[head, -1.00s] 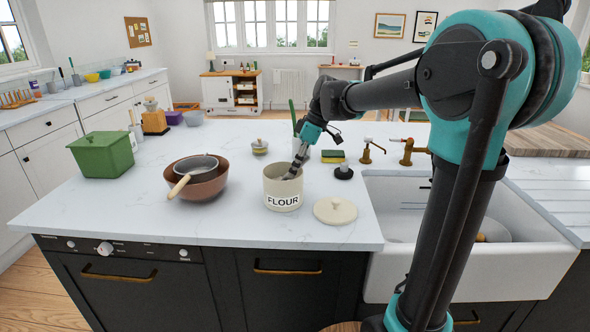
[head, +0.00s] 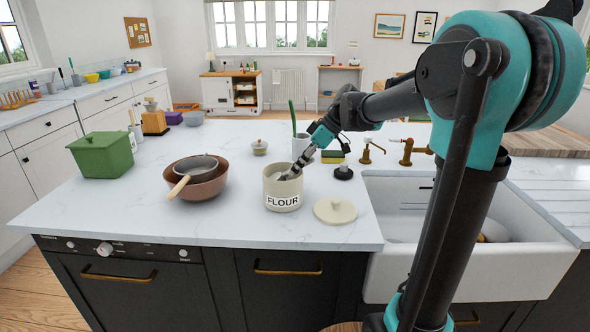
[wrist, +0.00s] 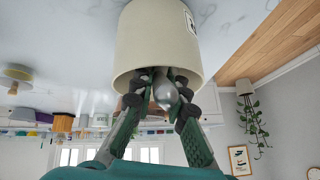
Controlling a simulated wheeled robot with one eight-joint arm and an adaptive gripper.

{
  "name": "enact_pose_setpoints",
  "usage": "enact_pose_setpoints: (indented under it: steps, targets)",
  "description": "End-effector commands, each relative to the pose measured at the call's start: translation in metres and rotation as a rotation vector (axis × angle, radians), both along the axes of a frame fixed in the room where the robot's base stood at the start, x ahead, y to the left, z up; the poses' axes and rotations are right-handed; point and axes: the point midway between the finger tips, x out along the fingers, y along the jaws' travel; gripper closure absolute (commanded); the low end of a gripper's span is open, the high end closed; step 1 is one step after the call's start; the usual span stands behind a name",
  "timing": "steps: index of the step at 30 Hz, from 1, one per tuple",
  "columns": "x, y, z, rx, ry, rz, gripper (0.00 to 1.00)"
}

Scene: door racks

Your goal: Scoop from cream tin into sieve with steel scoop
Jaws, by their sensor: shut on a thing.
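The cream tin (head: 283,197), labelled FLOUR, stands open on the worktop. My gripper (head: 292,173) reaches down at a slant to the tin's mouth from the upper right. In the wrist view my gripper (wrist: 160,88) is shut on the steel scoop (wrist: 166,92), and its fingertips are at the tin's rim. The scoop's far end is hidden inside the cream tin (wrist: 155,40), so I cannot tell if it holds flour. The sieve (head: 196,166), with a wooden handle, rests on a brown bowl (head: 206,188) to the left of the tin.
The cream lid (head: 335,211) lies right of the tin. A green box (head: 105,156) stands left. The sink (head: 400,215) is to the right. Worktop between bowl and tin is clear.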

Motion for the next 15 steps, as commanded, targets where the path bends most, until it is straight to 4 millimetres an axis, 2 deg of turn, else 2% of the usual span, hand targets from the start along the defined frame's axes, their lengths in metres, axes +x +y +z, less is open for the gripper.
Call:
enact_pose_setpoints:
  steps: [6,15]
  targets:
    - [0.001,-0.018,0.008,0.203,-0.007,-0.006,1.0]
    - [-0.001,-0.028,0.015,0.444,-0.016,-0.001,1.0]
